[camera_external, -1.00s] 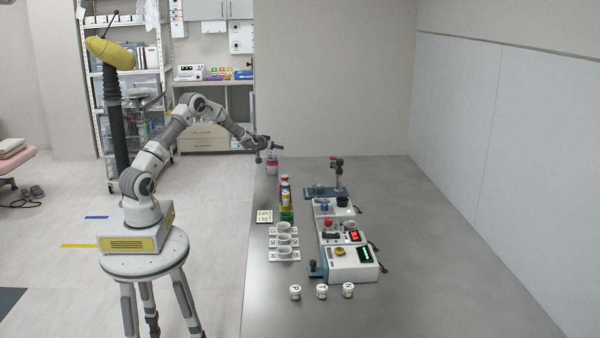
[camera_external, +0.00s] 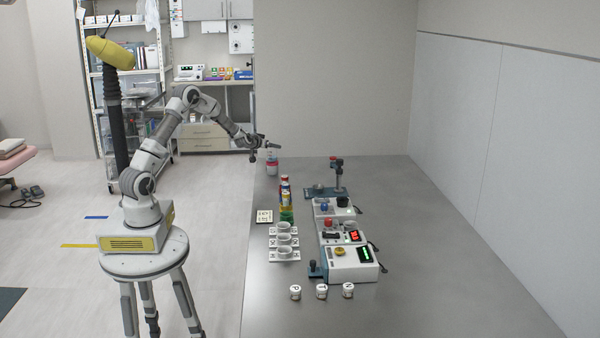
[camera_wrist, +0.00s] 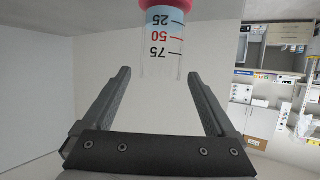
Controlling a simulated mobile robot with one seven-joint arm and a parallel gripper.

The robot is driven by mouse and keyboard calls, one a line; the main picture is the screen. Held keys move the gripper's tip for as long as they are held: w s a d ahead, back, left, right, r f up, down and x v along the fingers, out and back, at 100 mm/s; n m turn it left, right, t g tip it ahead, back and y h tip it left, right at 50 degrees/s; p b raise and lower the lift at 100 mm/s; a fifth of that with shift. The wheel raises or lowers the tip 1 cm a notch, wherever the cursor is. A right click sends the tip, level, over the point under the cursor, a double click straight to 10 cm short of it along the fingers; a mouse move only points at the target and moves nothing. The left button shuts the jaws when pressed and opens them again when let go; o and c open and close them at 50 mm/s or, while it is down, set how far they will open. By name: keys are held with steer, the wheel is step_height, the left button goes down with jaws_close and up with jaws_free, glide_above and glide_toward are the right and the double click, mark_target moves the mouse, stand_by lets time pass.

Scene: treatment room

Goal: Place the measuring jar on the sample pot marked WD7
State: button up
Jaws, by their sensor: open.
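The measuring jar (camera_external: 271,166) stands at the far left of the bench, clear with a red band. In the wrist view the jar (camera_wrist: 164,46) shows red at the top edge and the marks 25, 50 and 75 upside down. My gripper (camera_external: 268,149) is open just at the jar; in the wrist view my gripper (camera_wrist: 159,75) has a fingertip on either side of the jar's near end, with gaps. Three small white lidded pots (camera_external: 321,291) stand at the near edge, and three white cups (camera_external: 283,240) sit on white plates. I cannot read WD7 on any.
Coloured bottles (camera_external: 286,200) stand between the jar and the cups. A small sign (camera_external: 265,216) lies left of them. Several instruments (camera_external: 350,263) and a stand (camera_external: 336,178) line the bench's middle. The right side of the grey bench (camera_external: 450,270) is clear.

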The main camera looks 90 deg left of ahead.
steer(key=v, duration=0.7)
steer(key=w+d+r+m+t+h, duration=0.1)
steer(key=w+d+r+m+h, duration=0.25)
steer(key=d, duration=1.05)
steer(key=d+r+m+t+h, duration=0.1)
steer(key=d+r+m+h, duration=0.45)
steer(key=d, duration=0.95)
steer(key=s+d+r+g+h, duration=0.1)
steer(key=s+d, duration=0.4)
steer(key=d, duration=0.3)
steer(key=s+d+r+h, duration=0.1)
steer(key=s+d+r, duration=0.1)
steer(key=s+d, duration=0.4)
steer(key=s+d+f+m+g, duration=0.2)
steer(key=s+d, duration=0.5)
steer(key=s, duration=0.4)
steer(key=shift+s+f+m+g+h, duration=0.25)
steer(key=shift+s+m+g+h, duration=0.05)
steer(key=shift+s, duration=0.1)
